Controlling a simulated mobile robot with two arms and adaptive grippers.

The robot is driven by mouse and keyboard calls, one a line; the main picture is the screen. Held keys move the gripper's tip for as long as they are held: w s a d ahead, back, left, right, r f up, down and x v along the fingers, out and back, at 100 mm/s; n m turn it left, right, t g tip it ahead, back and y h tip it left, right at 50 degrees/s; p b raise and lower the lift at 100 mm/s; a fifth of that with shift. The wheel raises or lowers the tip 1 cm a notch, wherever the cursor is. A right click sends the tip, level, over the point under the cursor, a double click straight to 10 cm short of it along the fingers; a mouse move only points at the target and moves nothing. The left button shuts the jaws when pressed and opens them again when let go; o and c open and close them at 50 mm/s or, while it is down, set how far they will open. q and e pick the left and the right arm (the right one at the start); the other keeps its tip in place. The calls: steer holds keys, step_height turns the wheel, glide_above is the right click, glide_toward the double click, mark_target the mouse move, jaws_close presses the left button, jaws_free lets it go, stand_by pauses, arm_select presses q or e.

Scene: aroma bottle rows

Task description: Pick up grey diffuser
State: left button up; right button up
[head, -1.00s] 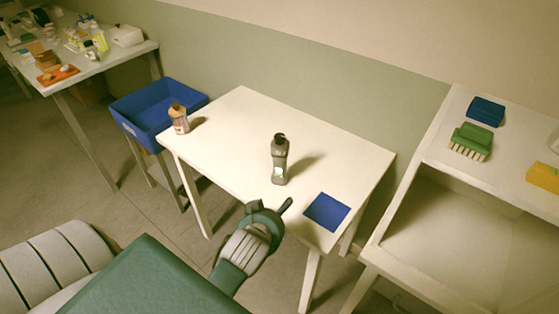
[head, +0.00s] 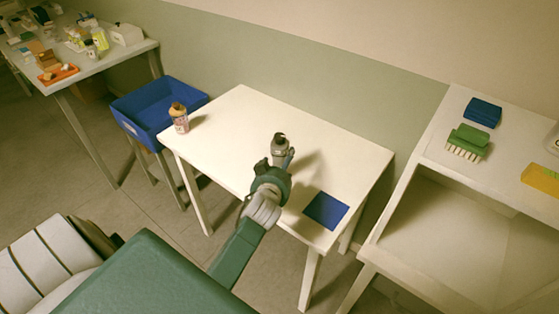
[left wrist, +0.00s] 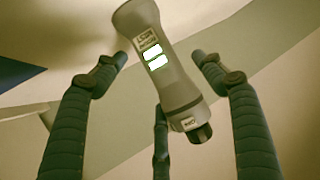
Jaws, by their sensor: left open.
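The grey diffuser (head: 281,146) is a bottle with a dark cap, standing on the white table. My left gripper (head: 277,162) is at its near side in the head view and hides its lower part. In the left wrist view the grey diffuser (left wrist: 166,62) appears tilted, with a white label, between the spread fingers of my left gripper (left wrist: 163,66). The fingers are open, with visible gaps on both sides of the bottle. My right gripper is not in view.
A pinkish bottle with a brown cap (head: 179,117) stands at the table's left corner. A blue square (head: 326,211) lies on the white table (head: 240,110) right of my gripper. A blue bin (head: 145,133) is at left, a white shelf (head: 425,160) at right.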

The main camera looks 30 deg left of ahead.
arm_select(q)
steer(key=shift+x, duration=1.45)
steer(key=shift+s+d, duration=0.1)
steer(key=shift+s, duration=0.05)
steer(key=shift+c, duration=0.8)
steer(key=c, duration=1.2)
steer(key=shift+r, duration=0.1)
